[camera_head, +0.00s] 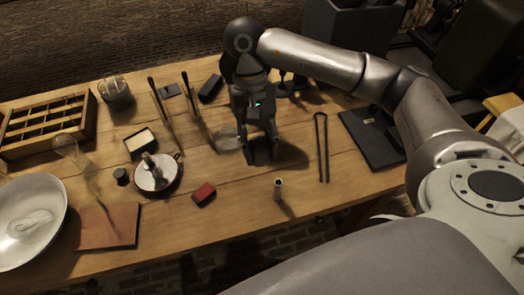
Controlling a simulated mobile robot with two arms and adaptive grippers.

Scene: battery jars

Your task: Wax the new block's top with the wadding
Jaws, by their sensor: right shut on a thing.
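My right gripper (260,140) points down at the middle of the table, its arm coming in from the right. It is shut on a small dark thing (262,157), low between its fingers; I cannot tell what this is, or whether it touches the table. A pale crumpled wad (30,223), perhaps the wadding, lies in the white bowl (57,196) at the left. A small red block (203,193) lies on the table, left of and nearer than the gripper. I cannot tell which block is the new one. A shallow box with a cream filling (140,141) lies left of centre. My left gripper is out of view.
A candle holder (158,175) and clear glassware (66,146) stand at the left. A compartmented wooden tray (48,125) is at the far left. A small upright cylinder (278,189), tongs (321,147) and a dark slab (371,139) are right of centre. The front middle is mostly clear.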

